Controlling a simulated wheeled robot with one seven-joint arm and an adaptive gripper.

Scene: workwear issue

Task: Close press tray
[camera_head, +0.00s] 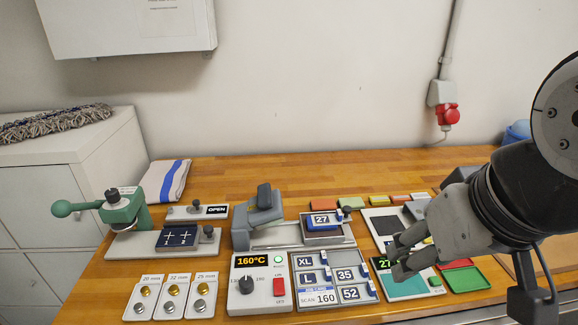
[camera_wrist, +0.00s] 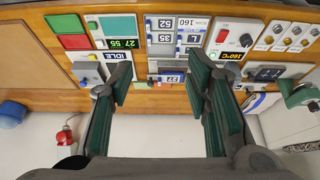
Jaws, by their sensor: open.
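The grey press (camera_head: 260,222) stands mid-bench with its dark handle up. Its tray (camera_head: 336,238) is slid out to the right of the press head on a pale base (camera_head: 275,237). A blue-and-white piece marked 27 (camera_head: 322,220) lies on the tray, and a small dark knob (camera_head: 347,213) stands at the tray's right rear. In the wrist view, upside down, the 27 piece (camera_wrist: 172,78) shows between my fingers. My gripper (camera_head: 398,256) is open and empty, right of the tray, in front of the display unit. It also shows in the wrist view (camera_wrist: 160,76).
A 160°C control box (camera_head: 262,293) and a size panel (camera_head: 335,282) lie in front of the press. A green clamp press (camera_head: 122,210) stands left. Red and green trays (camera_head: 465,278) lie right. A striped cloth (camera_head: 168,180) lies at the back.

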